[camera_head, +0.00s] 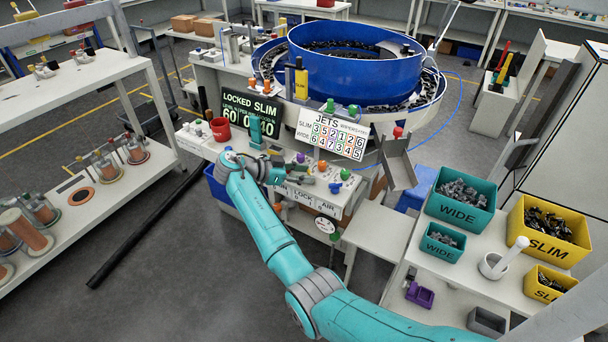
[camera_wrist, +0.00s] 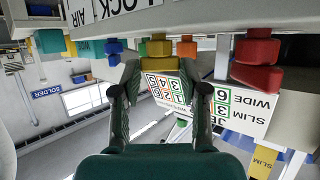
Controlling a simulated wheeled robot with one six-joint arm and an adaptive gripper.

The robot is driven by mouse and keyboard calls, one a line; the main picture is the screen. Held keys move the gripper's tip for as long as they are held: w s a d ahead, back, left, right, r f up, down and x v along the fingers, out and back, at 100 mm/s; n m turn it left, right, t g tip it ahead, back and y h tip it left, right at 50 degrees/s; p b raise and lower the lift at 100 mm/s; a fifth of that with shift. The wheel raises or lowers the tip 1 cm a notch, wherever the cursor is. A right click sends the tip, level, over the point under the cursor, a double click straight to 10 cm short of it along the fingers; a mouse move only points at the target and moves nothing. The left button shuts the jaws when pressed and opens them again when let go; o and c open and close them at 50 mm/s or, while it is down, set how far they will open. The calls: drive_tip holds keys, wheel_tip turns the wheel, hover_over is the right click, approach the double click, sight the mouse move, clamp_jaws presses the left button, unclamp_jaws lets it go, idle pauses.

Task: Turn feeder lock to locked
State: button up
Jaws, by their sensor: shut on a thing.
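My gripper (camera_head: 290,178) reaches over the front control panel (camera_head: 352,197) of the feeder, by the LOCK label. In the wrist view its two dark fingers (camera_wrist: 163,88) stand apart around a yellow knob (camera_wrist: 158,49), and it is shut on that knob. An orange knob (camera_wrist: 187,49) shows close beside it. The fingers hide part of the contact. A LOCK label (camera_wrist: 122,8) is on the panel edge in the wrist view. A black display (camera_head: 250,112) on the feeder reads LOCKED SLIM.
A white JETS board (camera_head: 331,135) stands behind the panel. The big blue bowl (camera_head: 340,75) is behind. Teal and yellow bins (camera_head: 458,213) stand at right. Blue and red knobs (camera_wrist: 257,62) are near my fingers.

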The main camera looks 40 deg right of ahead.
drive_tip(key=shift+w+m+g, duration=0.1)
drive_tip(key=shift+m+g, duration=0.4)
drive_tip(key=shift+g, duration=0.1)
drive_tip(key=shift+f+y, duration=0.1)
drive_tip(key=shift+y, duration=0.3)
drive_tip(key=o, duration=1.1)
drive_tip(key=shift+o, duration=0.2)
